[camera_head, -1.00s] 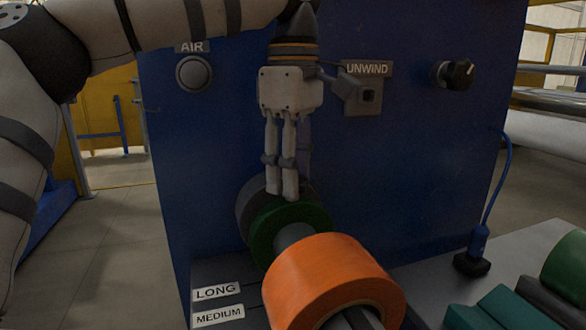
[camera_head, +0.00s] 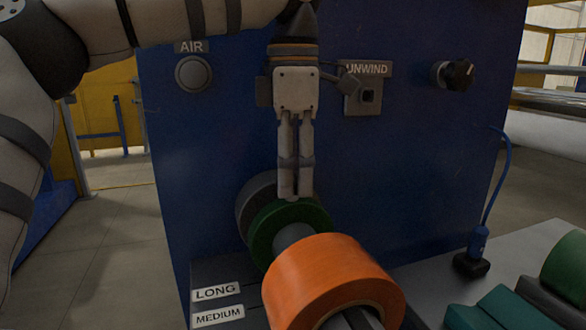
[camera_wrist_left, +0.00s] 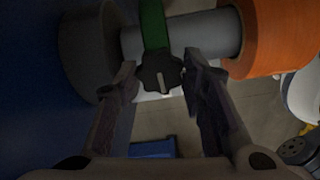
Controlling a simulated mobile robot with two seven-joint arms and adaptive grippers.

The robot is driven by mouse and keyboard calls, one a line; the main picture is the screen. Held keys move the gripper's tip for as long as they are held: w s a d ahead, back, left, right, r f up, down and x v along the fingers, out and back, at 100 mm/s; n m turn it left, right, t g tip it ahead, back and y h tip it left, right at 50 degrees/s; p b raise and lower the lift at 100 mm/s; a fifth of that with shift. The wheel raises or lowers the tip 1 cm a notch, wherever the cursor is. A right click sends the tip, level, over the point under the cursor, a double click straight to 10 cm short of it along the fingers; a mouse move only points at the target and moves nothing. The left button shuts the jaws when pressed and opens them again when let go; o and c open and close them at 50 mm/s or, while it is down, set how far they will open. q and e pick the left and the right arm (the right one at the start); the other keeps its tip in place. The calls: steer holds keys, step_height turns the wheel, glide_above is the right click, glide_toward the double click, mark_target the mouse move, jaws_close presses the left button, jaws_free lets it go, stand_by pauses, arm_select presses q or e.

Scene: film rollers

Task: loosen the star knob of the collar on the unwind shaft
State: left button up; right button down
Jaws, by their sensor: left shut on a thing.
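The green collar (camera_head: 262,236) sits around the grey unwind shaft (camera_head: 293,238), between a dark grey flange and an orange roll. Its black star knob (camera_wrist_left: 158,74), with a pale line on it, shows in the left wrist view below the green collar band (camera_wrist_left: 153,25). My left gripper (camera_head: 295,196) points straight down onto the top of the collar. In the left wrist view its fingertips (camera_wrist_left: 158,82) lie on both sides of the knob, and it is shut on the knob. In the head view the fingers hide the knob. My right gripper is not in view.
The orange roll (camera_head: 330,275) is close in front of the collar, and the grey flange (camera_head: 249,205) is just behind it. The blue panel (camera_head: 420,160) stands behind, with the UNWIND switch box (camera_head: 368,98) right of my gripper. Green blocks lie at lower right.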

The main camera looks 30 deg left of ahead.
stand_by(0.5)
arm_select(q)
steer(key=o, duration=1.1)
steer(key=shift+o, duration=0.2)
step_height(320, 180, up, 7)
steer(key=shift+r, duration=0.25)
